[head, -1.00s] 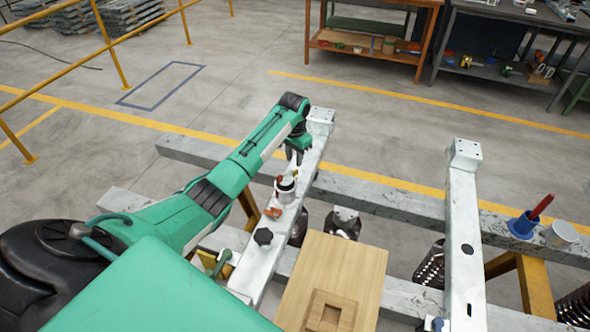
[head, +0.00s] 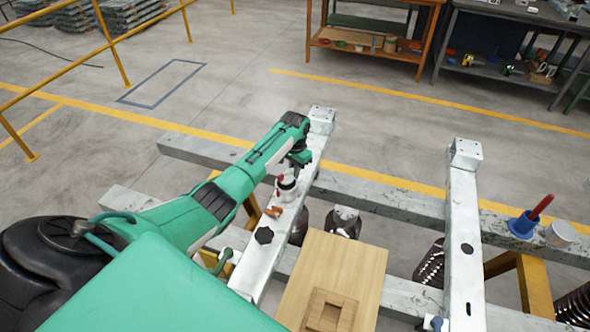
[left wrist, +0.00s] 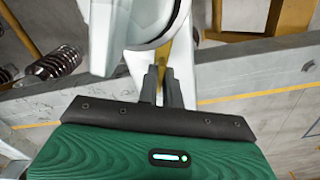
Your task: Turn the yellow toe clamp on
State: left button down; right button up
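My left gripper (head: 299,159) points down over the left white beam, just beyond a small white cylinder with red parts (head: 287,187). In the left wrist view its two dark fingers (left wrist: 162,84) stand close together, with a narrow yellow strip showing behind them. I cannot tell whether they hold anything. I cannot pick out a yellow toe clamp for certain. A small part with a green handle (head: 221,262) sits at the beam's left side, partly hidden by my arm. My right gripper is not in view.
The left white beam (head: 277,235) also carries a black knob (head: 264,235) and a small orange piece (head: 272,212). A wooden board (head: 345,262) lies to its right. A second white beam (head: 463,210) and a blue cup (head: 522,225) are further right.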

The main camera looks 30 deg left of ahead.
pick_arm(q)
jog(key=shift+r+n+p, duration=0.35)
jog(key=shift+n+p, duration=0.65)
jog(key=shift+p, duration=0.35)
jog(key=shift+f+n+p, duration=0.1)
jog(key=shift+n+p, duration=0.5)
jog(key=shift+n, duration=0.3)
jog(key=shift+f+n, duration=0.15)
jog(key=shift+n, duration=0.15)
jog(key=c, duration=1.6)
grip_release()
jog(key=shift+o, duration=0.2)
